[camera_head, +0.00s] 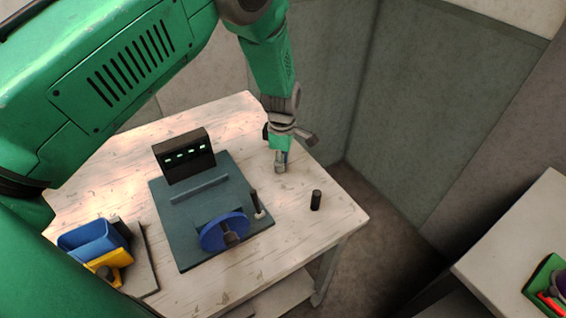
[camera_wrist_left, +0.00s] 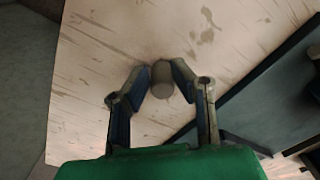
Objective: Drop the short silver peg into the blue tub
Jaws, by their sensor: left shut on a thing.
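My left gripper (camera_head: 281,157) is over the far right part of the wooden table, shut on the short silver peg (camera_head: 280,168). The peg is a small grey cylinder, upright; I cannot tell whether its lower end touches the table. In the left wrist view the peg (camera_wrist_left: 161,82) sits between the two fingertips (camera_wrist_left: 163,74). The blue tub (camera_head: 88,238) stands at the table's left front, well away from the gripper, partly behind a yellow part. My right gripper is not in view.
A dark board (camera_head: 185,225) mid-table bears a black box with lights (camera_head: 184,156), a blue wheel (camera_head: 222,233) and a thin black post (camera_head: 254,202). A black cylinder (camera_head: 316,200) stands at the right. A yellow part (camera_head: 108,262) is beside the tub.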

